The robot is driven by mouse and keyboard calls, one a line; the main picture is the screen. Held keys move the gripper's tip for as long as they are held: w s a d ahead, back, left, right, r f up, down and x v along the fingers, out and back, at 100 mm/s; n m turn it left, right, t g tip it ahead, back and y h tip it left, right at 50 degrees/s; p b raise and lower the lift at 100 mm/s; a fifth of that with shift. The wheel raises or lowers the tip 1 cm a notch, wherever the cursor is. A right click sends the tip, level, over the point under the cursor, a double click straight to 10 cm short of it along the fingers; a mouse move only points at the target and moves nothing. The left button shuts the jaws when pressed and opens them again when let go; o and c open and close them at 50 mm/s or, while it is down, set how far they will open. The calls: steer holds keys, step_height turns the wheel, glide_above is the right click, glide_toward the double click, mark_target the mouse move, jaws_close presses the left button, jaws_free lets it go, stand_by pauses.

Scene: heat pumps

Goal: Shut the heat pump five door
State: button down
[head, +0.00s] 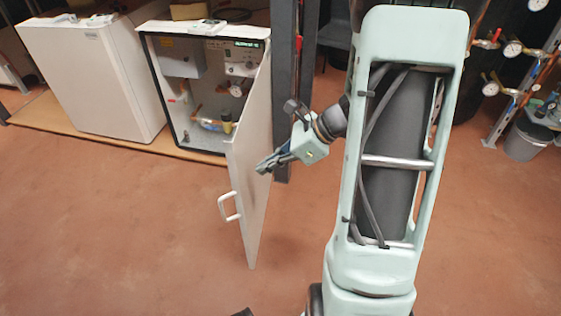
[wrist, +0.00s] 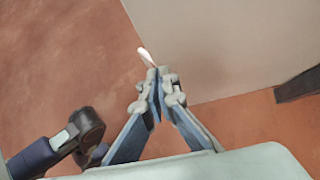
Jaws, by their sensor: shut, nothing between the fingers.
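The heat pump (head: 205,85) is a white cabinet with a dark-edged opening, showing gauges, pipes and a small display inside. Its white door (head: 252,160) stands wide open, swung out toward me from the cabinet's right side. A white handle (head: 229,206) is on the door's left-facing side, near its free edge. My gripper (head: 263,167) is shut and empty, on the right side of the door, close to its surface. In the wrist view the fingertips (wrist: 158,75) overlap the door panel (wrist: 225,45) near its edge; I cannot tell whether they touch it.
Another white cabinet (head: 90,75), closed, stands to the left on a wooden board (head: 130,146). A dark post (head: 285,90) rises right behind the door. Gauges and pipes (head: 510,50) and a grey bin (head: 525,140) are at the right. The floor (head: 120,240) in front is clear.

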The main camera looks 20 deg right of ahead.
mark_target(239, 171)
steer(key=shift+w+a+f+b, duration=0.1)
steer(key=shift+w+a, duration=0.25)
steer(key=shift+a, duration=0.25)
steer(key=shift+w+a+r+b, duration=0.15)
steer(key=shift+w+a, duration=0.15)
steer(key=shift+a, duration=0.35)
steer(key=shift+w+a+f+b, duration=0.15)
steer(key=shift+w+a, duration=0.2)
steer(key=shift+a, duration=0.25)
steer(key=shift+a, duration=0.1)
